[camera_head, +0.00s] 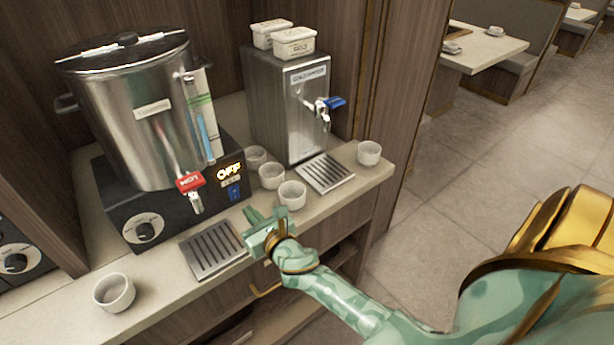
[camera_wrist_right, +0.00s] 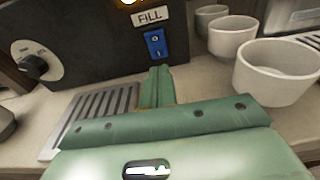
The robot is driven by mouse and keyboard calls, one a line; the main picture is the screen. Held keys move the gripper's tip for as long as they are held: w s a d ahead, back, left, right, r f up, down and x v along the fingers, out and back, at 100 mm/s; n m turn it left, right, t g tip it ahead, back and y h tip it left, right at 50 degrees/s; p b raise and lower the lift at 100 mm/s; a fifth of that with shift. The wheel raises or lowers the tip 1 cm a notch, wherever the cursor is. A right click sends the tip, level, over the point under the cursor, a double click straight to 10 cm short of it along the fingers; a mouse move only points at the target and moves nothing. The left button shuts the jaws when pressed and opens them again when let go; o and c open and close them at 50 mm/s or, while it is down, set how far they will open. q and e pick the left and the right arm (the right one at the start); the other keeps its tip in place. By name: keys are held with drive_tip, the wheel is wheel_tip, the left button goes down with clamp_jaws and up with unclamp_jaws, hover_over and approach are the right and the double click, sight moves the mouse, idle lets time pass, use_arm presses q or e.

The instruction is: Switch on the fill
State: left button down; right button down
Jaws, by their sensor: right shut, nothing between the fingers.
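The fill switch (camera_head: 234,192) is a blue rocker on the front of the black base (camera_head: 168,209) under the steel urn (camera_head: 140,130). The display above it (camera_head: 230,171) reads OFF. In the right wrist view the switch (camera_wrist_right: 155,43) sits under a label (camera_wrist_right: 150,16) reading FILL. My right gripper (camera_head: 256,216) is in front of the base, just below and short of the switch. Its fingers (camera_wrist_right: 157,84) are shut together, empty, and point at the switch with a small gap. My left gripper is not in view.
A red HOT tap (camera_head: 190,182) hangs left of the switch above a drip grille (camera_head: 212,249). White cups (camera_head: 292,194) stand close to the right of my gripper. Another cup (camera_head: 114,292) is at the front left. A cold-water dispenser (camera_head: 290,105) stands at the right.

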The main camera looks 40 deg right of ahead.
drive_tip(key=s, duration=1)
drive_tip(key=s+f+m+g+p, duration=0.1)
drive_tip(key=s+f+m+g, duration=0.2)
drive_tip(key=f, duration=0.8)
drive_tip(key=s+f+m+g, duration=0.4)
drive_tip(key=s+f+m, duration=0.3)
drive_tip(key=f+m, duration=0.3)
drive_tip(key=shift+s+d+f+m+p, duration=0.15)
drive_tip(key=shift+s+f+m+p, duration=0.25)
drive_tip(key=shift+f, duration=0.5)
drive_tip(key=s+f+m+g, duration=0.3)
drive_tip(key=s+f+m, duration=0.2)
drive_tip(key=s, duration=0.5)
drive_tip(key=s+d+f+m+g, duration=0.1)
drive_tip(key=s+f+m+g, duration=0.2)
drive_tip(key=s, duration=0.7)
drive_tip(key=s+f+m+g, duration=0.2)
drive_tip(key=s+f+m, duration=0.5)
drive_tip(key=s+m, duration=0.3)
drive_tip(key=shift+d+f+g+y, duration=0.3)
drive_tip(key=shift+f+g, duration=0.05)
drive_tip(key=shift+g, duration=0.05)
